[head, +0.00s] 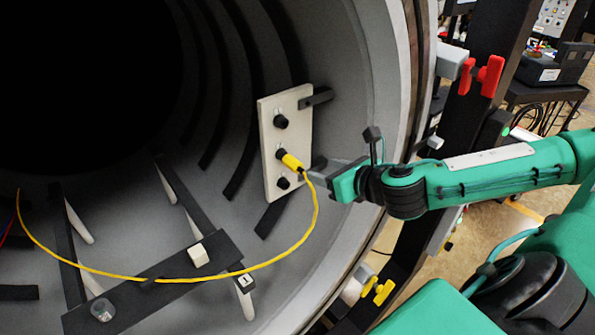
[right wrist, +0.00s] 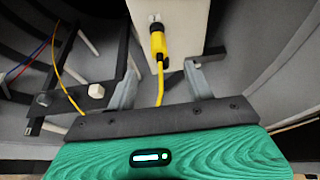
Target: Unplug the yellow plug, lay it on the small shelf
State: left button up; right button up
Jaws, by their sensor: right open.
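The yellow plug (head: 291,162) sits in the middle socket of a pale upright panel (head: 271,184) on the furnace wall, its yellow cable hanging from it. In the right wrist view the plug (right wrist: 158,42) shows ahead of the fingers, with the cable running down between them. My right gripper (head: 317,168) is close to the plug in the head view; in the wrist view its fingers (right wrist: 162,88) are spread and hold nothing. A dark narrow shelf (head: 165,283) lies low in the chamber, with a white block and a small clear round piece on it. My left gripper is not in view.
The round furnace rim (head: 398,60) curves close around my right arm. Red (head: 490,75) and yellow (head: 383,291) clamps sit outside it. The yellow cable (head: 310,225) loops down across the dark shelf. A bench with equipment stands at the far right.

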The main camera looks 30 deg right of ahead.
aim_at(299, 167)
pick_arm(q)
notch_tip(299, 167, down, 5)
jog(key=b, duration=0.4)
pick_arm(e)
jog(key=p+x, duration=0.4)
jog(key=x, duration=0.7)
jog(key=shift+a+r, duration=0.1)
jog(key=shift+r, duration=0.05)
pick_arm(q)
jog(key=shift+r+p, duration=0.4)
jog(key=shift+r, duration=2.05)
pick_arm(e)
jog(key=shift+w+a+f, duration=0.1)
jog(key=shift+w+f, duration=0.25)
jog(key=shift+w, duration=0.2)
jog(key=c, duration=1)
jog(key=shift+c, duration=0.4)
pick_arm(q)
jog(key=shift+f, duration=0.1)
pick_arm(e)
jog(key=shift+s+f, duration=0.1)
jog(key=shift+s, duration=0.2)
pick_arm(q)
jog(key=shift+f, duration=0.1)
pick_arm(e)
jog(key=shift+s, duration=0.75)
